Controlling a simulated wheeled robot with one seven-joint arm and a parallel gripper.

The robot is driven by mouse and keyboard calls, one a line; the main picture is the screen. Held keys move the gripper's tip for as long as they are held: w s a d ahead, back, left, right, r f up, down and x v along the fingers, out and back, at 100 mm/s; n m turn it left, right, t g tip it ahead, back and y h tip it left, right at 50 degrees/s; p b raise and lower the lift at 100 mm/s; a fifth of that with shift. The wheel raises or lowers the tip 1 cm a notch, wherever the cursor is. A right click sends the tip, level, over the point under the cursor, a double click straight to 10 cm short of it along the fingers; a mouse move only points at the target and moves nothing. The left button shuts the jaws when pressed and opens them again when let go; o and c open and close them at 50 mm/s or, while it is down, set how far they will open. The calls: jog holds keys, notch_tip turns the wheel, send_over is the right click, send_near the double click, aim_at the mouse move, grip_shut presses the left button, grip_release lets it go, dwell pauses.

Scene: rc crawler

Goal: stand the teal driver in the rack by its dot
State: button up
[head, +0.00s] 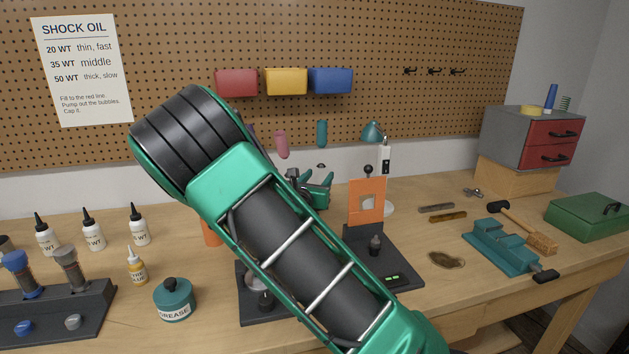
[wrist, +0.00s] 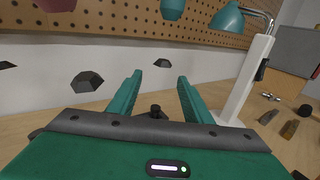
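A teal handle (head: 322,133), which looks like the teal driver, hangs upright on the pegboard, beside a pink one (head: 281,144). It also shows at the top edge of the wrist view (wrist: 172,8), cut off by the frame. No teal dot shows; the rack runs out of frame. My gripper (head: 315,180) is open, below the teal handle. Its fingers (wrist: 158,88) are apart, with nothing visibly held.
A teal grease jar (head: 175,300) and several bottles (head: 139,224) stand near the rack. An orange stand (head: 367,202) on a black base is right of my gripper. A lamp (wrist: 245,85) rises right of the fingers. My arm hides part of the bench.

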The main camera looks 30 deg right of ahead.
jog(key=v, duration=1)
jog(key=shift+s+a, duration=0.2)
jog(key=shift+f, duration=0.1)
dwell(0.8)
